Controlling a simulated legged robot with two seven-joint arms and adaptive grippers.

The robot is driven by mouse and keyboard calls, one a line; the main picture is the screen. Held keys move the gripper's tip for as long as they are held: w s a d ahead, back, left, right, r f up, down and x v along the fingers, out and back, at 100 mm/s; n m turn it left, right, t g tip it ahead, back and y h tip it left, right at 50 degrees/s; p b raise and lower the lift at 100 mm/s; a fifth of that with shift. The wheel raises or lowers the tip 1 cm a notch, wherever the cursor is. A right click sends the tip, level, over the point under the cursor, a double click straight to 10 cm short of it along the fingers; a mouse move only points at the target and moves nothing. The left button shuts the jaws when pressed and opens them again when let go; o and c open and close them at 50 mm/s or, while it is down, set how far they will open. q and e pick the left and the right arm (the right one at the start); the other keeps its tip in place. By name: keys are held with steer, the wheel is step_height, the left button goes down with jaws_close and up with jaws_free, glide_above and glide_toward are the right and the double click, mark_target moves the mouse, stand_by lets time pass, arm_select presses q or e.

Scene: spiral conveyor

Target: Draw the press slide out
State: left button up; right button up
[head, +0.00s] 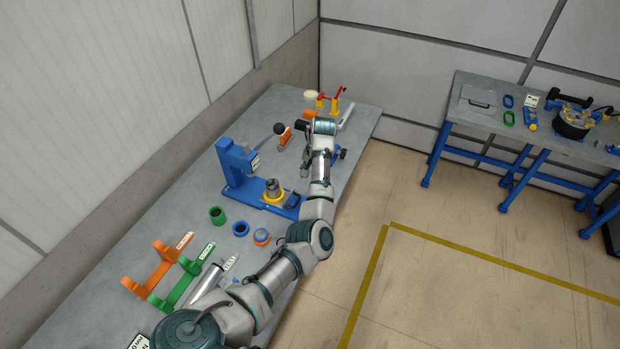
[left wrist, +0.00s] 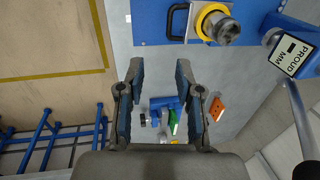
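The blue press (head: 236,165) stands on the grey bench in the head view. Its slide carries a yellow ring (head: 274,196) with a metal part in it, and a black handle (head: 293,200) sits at the slide's right end. In the left wrist view the black handle (left wrist: 173,20) and yellow ring (left wrist: 205,15) show at the top, beyond my fingertips. My left gripper (left wrist: 159,66) is open and empty, apart from the handle. In the head view my left gripper (head: 305,175) hangs beyond the handle, partly hidden by my arm. My right gripper is not in view.
Green (head: 217,215) and blue (head: 240,229) rings, and orange (head: 150,265) and green (head: 180,284) holders, lie on the near bench. A black ball-ended lever (head: 280,129) and a red-yellow fixture (head: 332,102) are farther back. Open floor lies right of the bench.

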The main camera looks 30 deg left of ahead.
arm_select(q)
step_height(320, 180, up, 14)
steer(key=d, duration=0.3)
steer(key=shift+w+f, duration=0.15)
steer(key=shift+w, duration=0.15)
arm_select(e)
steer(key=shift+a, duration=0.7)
